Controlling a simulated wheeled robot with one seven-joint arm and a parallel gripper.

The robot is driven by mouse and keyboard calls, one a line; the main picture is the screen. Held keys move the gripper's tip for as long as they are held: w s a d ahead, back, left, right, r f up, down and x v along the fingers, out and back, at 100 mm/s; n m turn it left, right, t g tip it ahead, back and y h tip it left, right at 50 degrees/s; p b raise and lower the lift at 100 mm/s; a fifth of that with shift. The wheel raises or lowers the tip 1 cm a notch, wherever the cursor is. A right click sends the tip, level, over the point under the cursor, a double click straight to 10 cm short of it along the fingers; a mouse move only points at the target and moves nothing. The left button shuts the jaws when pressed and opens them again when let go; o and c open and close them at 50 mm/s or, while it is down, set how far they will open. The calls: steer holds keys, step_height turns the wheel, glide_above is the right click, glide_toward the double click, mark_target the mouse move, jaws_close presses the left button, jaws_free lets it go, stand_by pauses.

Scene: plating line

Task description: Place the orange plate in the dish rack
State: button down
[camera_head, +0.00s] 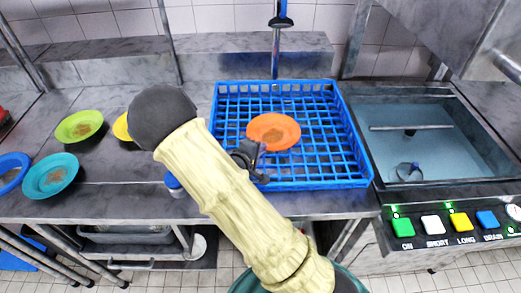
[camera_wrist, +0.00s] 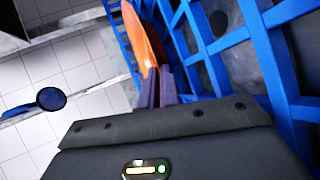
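The orange plate (camera_head: 274,132) is over the blue dish rack (camera_head: 345,183), left of its middle, with its brown-stained face showing. I cannot tell whether it touches the rack's grid. My gripper (camera_head: 260,160) is at the plate's near, lower-left edge. In the wrist view the orange plate (camera_wrist: 145,32) is seen nearly edge-on, with its rim at the fingertips. The fingers of my gripper (camera_wrist: 160,75) are close together with the rim between them. The blue grid of the dish rack (camera_wrist: 270,55) lies right beside the plate.
A green plate (camera_head: 79,126), a teal plate (camera_head: 50,175) and a blue plate (camera_head: 10,172) are on the left counter. A yellow plate (camera_head: 122,127) is partly hidden by my arm. A sink (camera_head: 440,150) and a button panel (camera_head: 440,224) are to the right.

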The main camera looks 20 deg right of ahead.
steer(key=shift+d+f, duration=0.1)
steer(key=c, duration=1.6)
jaws_free()
steer(key=shift+c, duration=0.2)
steer(key=v, duration=1.2)
steer(key=shift+p, duration=0.4)
steer(key=shift+w, duration=0.1)
